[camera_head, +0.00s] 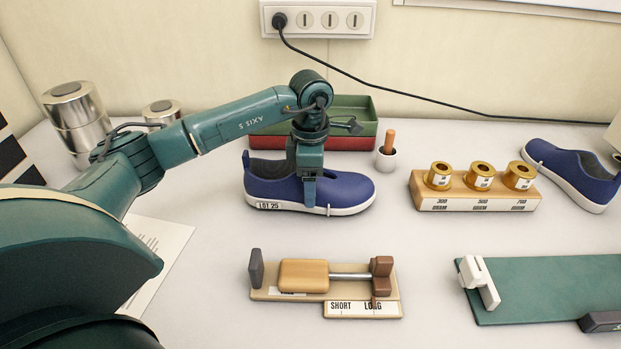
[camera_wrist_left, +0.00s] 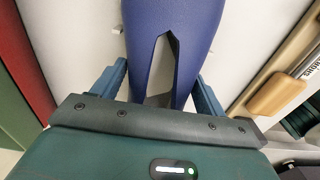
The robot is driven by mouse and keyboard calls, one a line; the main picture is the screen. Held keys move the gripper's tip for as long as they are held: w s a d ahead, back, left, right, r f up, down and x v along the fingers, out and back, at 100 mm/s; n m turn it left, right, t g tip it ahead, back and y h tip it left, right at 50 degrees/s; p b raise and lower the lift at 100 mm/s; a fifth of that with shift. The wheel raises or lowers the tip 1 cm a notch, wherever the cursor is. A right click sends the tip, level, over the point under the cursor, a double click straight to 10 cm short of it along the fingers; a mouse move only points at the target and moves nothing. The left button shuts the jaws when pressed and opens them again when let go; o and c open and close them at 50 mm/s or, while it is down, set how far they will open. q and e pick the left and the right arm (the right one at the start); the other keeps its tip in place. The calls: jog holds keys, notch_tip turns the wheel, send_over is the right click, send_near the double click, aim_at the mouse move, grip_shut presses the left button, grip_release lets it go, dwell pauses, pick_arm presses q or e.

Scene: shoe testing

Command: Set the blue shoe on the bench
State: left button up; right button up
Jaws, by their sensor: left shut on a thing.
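A blue shoe (camera_head: 345,188) with a white sole and a "LOT 25" label points its toe right in the head view. My left gripper (camera_head: 309,192) comes down from above and is shut on this shoe around its middle. In the left wrist view the blue shoe (camera_wrist_left: 148,20) lies between the two fingers of my left gripper (camera_wrist_left: 160,88). I cannot tell whether its sole touches the white bench top (camera_head: 215,290). A second blue shoe (camera_head: 575,172) lies at the far right, toe toward the front. My right gripper is not in view.
A wooden block with brass weights (camera_head: 475,195) stands right. In front are a wooden sliding fixture (camera_head: 325,280) and a green board (camera_head: 550,285). Metal canisters (camera_head: 75,115) stand left.

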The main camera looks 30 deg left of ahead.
pick_arm(q)
jog(key=shift+f, duration=0.35)
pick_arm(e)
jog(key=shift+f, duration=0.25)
pick_arm(q)
jog(key=o, duration=1.3)
jog(key=shift+c, duration=0.2)
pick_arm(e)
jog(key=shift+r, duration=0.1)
pick_arm(q)
notch_tip(320, 180, up, 3)
jog(key=shift+f+b, duration=0.15)
jog(key=shift+b, duration=0.25)
notch_tip(320, 180, up, 11)
jog(key=shift+f, duration=0.2)
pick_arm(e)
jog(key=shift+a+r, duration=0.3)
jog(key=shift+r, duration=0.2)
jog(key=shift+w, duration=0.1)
